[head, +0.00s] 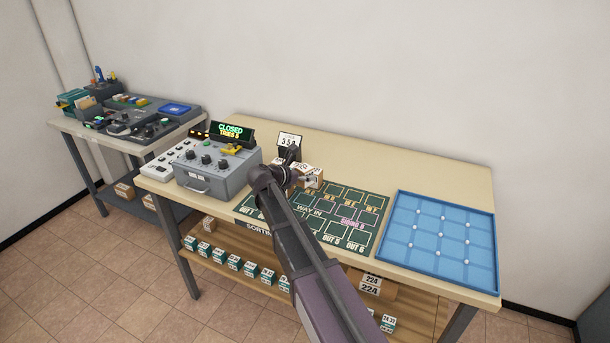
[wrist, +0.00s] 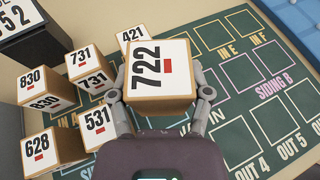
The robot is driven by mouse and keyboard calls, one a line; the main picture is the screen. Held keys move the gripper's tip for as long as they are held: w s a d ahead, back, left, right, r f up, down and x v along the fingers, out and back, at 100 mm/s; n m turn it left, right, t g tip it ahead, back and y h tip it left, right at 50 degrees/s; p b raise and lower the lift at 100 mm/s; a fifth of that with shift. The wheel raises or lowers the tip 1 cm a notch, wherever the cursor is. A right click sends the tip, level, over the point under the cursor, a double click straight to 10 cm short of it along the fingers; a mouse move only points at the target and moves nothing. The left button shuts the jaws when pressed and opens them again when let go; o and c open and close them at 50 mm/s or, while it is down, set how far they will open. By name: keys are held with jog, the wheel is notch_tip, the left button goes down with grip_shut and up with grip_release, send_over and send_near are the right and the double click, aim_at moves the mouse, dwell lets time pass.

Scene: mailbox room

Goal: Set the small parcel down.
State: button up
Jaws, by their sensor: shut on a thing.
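My gripper (wrist: 161,100) is shut on a small parcel (wrist: 160,70), a brown box with a white top label reading 722 and a red mark. In the wrist view one finger lies on each side of it. It appears held above the green sorting mat (wrist: 222,115). Parcels 421 (wrist: 130,38), 731 (wrist: 90,62), 830 (wrist: 42,86), 628 (wrist: 50,150) and 531 (wrist: 96,126) stand to its left. Marked squares on the mat's right side, by SIDING B, are empty.
A grey control box (head: 214,165) with a CLOSED display (head: 231,131) stands left of the mat. A number sign (head: 288,143) stands behind the parcels. A blue tray (head: 437,245) with small white balls lies to the right. Boxes sit on the shelf below (head: 233,251).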

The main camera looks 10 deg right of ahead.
jog(key=b, duration=0.5)
send_over(305, 199)
jog(key=shift+f, duration=2.8)
jog(key=shift+f+b, duration=0.6)
jog(key=shift+b, duration=0.05)
jog(key=o, duration=1.2)
jog(key=shift+o, duration=0.2)
jog(key=shift+r, duration=0.15)
notch_tip(305, 199, up, 8)
jog(key=p, duration=0.8)
jog(key=shift+r+p, duration=0.15)
jog(key=shift+p, duration=0.15)
jog(key=s+d+r+m+g+p, duration=0.1)
jog(key=s+d+r+p, duration=0.1)
jog(key=s+d, duration=0.7)
jog(key=s+d+r+m+g+h+p, duration=0.1)
jog(key=s+d+r+p, duration=0.2)
jog(key=s+d, duration=0.6)
jog(key=shift+s+d+g, duration=0.3)
jog(key=shift+s+d, duration=0.05)
jog(key=shift+s, duration=0.35)
